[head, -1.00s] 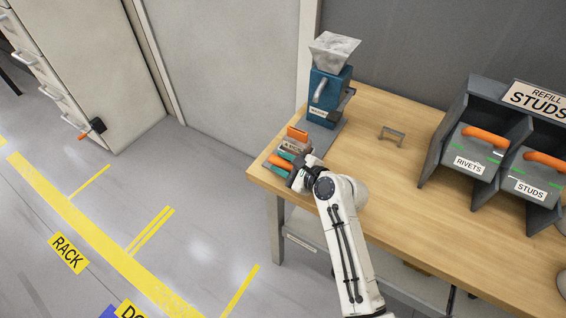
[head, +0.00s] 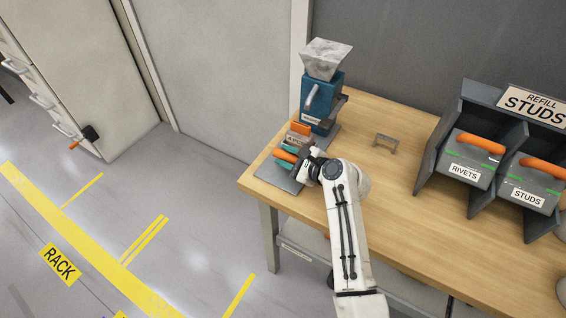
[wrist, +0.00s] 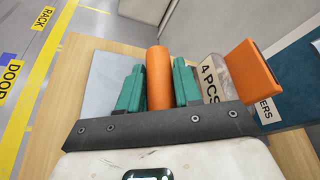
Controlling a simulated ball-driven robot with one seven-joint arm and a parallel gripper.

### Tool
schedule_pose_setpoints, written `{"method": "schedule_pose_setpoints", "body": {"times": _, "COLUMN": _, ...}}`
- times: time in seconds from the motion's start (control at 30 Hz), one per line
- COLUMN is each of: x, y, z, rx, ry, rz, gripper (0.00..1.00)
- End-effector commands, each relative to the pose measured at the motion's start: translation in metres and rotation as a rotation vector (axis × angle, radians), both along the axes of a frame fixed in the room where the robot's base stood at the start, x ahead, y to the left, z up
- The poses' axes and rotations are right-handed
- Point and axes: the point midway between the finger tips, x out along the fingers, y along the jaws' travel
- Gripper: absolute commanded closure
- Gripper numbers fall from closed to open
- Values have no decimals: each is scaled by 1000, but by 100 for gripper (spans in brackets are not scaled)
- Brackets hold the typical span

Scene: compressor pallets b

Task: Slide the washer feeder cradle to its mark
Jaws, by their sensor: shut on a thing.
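The washer feeder (head: 321,100) is a blue machine with a grey hopper at the back left of the table. Its cradle (head: 297,139), with a "4 PCS" label and an upright orange tab, sits at its front on a grey plate (head: 283,178). In the wrist view the cradle's label (wrist: 211,82) and orange tab (wrist: 252,80) show right of my fingers. My gripper (wrist: 159,85) has its two teal fingers shut on the orange handle bar (wrist: 159,70). My gripper (head: 287,154) also shows in the head view, partly hiding the cradle. I cannot make out the mark.
A small grey bracket (head: 386,141) stands right of the feeder. A dark rack with bins marked RIVETS (head: 467,160) and STUDS (head: 535,185) stands further right. The table's left edge lies close to the plate.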

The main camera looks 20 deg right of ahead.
Motion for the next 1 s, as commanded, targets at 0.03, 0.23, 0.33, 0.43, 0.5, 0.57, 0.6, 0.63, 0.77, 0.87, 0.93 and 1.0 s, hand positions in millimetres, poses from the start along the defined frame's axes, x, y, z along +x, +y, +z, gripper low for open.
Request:
{"method": "schedule_pose_setpoints", "body": {"times": 0.03, "x": 3, "y": -4, "z": -4, "rx": 3, "ry": 4, "rz": -1, "gripper": 100}}
{"method": "schedule_pose_setpoints", "body": {"times": 0.23, "x": 13, "y": -18, "z": -3, "rx": 2, "ry": 4, "rz": 2, "gripper": 100}}
{"method": "schedule_pose_setpoints", "body": {"times": 0.33, "x": 16, "y": -22, "z": -2, "rx": 1, "ry": 3, "rz": 5, "gripper": 100}}
{"method": "schedule_pose_setpoints", "body": {"times": 0.43, "x": 17, "y": -25, "z": -2, "rx": -1, "ry": 2, "rz": 6, "gripper": 100}}
{"method": "schedule_pose_setpoints", "body": {"times": 0.5, "x": 17, "y": -25, "z": -2, "rx": -1, "ry": 3, "rz": 7, "gripper": 100}}
{"method": "schedule_pose_setpoints", "body": {"times": 0.57, "x": 17, "y": -25, "z": -1, "rx": -2, "ry": 3, "rz": 7, "gripper": 100}}
{"method": "schedule_pose_setpoints", "body": {"times": 0.6, "x": 17, "y": -25, "z": -1, "rx": -2, "ry": 3, "rz": 7, "gripper": 100}}
{"method": "schedule_pose_setpoints", "body": {"times": 0.63, "x": 17, "y": -25, "z": -1, "rx": -1, "ry": 3, "rz": 7, "gripper": 100}}
{"method": "schedule_pose_setpoints", "body": {"times": 0.77, "x": 17, "y": -25, "z": -1, "rx": -1, "ry": 2, "rz": 6, "gripper": 65}}
{"method": "schedule_pose_setpoints", "body": {"times": 0.87, "x": 17, "y": -25, "z": -1, "rx": -1, "ry": 2, "rz": 6, "gripper": 56}}
{"method": "schedule_pose_setpoints", "body": {"times": 0.93, "x": 17, "y": -25, "z": -1, "rx": -1, "ry": 2, "rz": 5, "gripper": 49}}
{"method": "schedule_pose_setpoints", "body": {"times": 1.0, "x": 17, "y": -25, "z": 0, "rx": -1, "ry": 1, "rz": 4, "gripper": 44}}
